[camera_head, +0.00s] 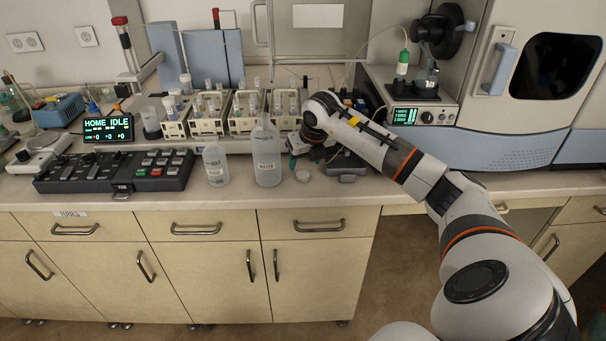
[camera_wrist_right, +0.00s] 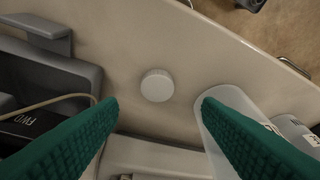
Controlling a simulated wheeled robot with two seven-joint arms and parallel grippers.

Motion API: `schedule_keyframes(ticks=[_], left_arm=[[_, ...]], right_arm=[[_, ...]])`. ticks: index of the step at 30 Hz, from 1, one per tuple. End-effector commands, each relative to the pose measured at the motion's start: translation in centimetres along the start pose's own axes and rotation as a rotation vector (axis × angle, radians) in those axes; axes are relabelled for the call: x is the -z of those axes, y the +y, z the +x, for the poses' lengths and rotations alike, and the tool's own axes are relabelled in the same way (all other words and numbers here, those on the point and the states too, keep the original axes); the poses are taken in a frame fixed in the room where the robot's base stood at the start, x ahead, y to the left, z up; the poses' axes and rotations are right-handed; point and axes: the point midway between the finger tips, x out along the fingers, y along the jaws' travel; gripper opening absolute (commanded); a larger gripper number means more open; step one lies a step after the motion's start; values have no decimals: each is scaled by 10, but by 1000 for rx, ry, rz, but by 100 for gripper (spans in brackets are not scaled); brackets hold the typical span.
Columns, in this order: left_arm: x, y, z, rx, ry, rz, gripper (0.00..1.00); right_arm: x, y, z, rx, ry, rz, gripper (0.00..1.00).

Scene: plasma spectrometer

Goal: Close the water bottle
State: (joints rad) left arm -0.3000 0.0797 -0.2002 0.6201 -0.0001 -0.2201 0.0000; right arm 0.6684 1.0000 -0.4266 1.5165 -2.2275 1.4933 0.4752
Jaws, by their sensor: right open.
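The water bottle (camera_head: 268,165) is clear, labelled, and stands upright near the counter's front edge. A small white round cap (camera_head: 302,176) lies flat on the counter just right of the bottle; nothing touches it. My right gripper (camera_head: 297,150) is behind the cap and close to the bottle's right side. In the right wrist view, the open green fingers (camera_wrist_right: 158,104) spread wide with the cap (camera_wrist_right: 157,86) seen between them, and nothing is held. The bottle's pale body (camera_wrist_right: 235,98) is partly hidden behind the right-hand finger. My left gripper is not in view.
A grey device (camera_head: 346,166) sits right of my gripper. The front counter edge (camera_head: 330,200) is close to the cap.

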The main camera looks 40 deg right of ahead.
Motion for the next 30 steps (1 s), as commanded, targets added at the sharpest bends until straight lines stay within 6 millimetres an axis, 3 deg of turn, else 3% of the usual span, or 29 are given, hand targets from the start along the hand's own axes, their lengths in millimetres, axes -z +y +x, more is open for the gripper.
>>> schedule_keyframes(ticks=[8,19,30], left_arm=[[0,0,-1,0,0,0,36],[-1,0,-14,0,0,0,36],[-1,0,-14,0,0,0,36]], right_arm=[[-1,0,2,1,-2,0,59],[-5,3,48,2,-1,1,59],[-5,3,52,1,0,-1,59]])
